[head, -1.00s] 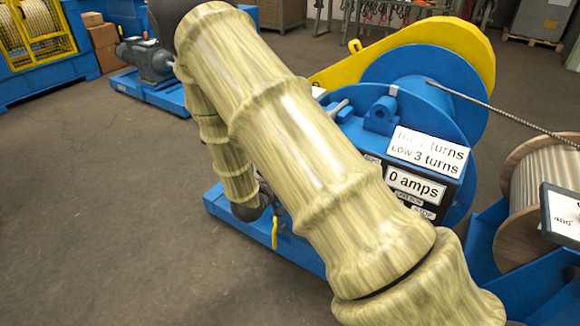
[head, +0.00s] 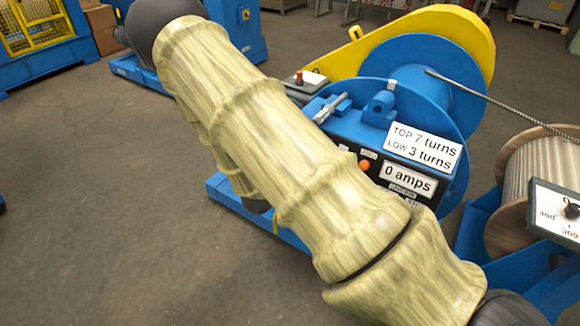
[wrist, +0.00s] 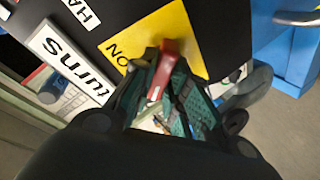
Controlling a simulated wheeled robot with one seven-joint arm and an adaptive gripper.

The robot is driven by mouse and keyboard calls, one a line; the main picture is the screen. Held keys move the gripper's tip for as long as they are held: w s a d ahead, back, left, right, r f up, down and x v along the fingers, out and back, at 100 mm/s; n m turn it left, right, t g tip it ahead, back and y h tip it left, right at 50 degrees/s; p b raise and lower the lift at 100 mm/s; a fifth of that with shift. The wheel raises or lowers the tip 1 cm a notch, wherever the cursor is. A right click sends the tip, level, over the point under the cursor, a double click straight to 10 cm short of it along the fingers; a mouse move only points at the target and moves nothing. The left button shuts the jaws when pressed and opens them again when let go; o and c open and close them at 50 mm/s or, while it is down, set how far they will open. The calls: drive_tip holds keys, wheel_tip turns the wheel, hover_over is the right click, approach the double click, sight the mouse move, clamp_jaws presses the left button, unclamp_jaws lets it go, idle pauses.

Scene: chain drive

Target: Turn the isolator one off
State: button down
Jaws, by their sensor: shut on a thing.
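The isolator is a red handle (wrist: 166,62) on a yellow plate (wrist: 178,28) in the wrist view. The plate is set on a black panel and bears the word ON, seen upside down. My gripper (wrist: 160,84) has its green-padded fingers on either side of the handle's near end and is shut on it. The handle's far end shows beyond the fingertips. Part of the plate is hidden by the gripper. In the head view my arm crosses the picture and hides both the isolator and my gripper. No number for this isolator is readable.
A white "turns" label (wrist: 68,62) lies left of the plate in the wrist view. In the head view, a blue winch drum (head: 440,85) with a "0 amps" label (head: 408,180) stands right of my arm. A wooden cable reel (head: 548,170) is at right. Floor at left is clear.

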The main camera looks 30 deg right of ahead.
drive_tip(key=shift+s+f, duration=0.15)
drive_tip(key=c, duration=1.4)
unclamp_jaws()
drive_tip(key=shift+a, duration=0.1)
drive_tip(key=v, duration=1.2)
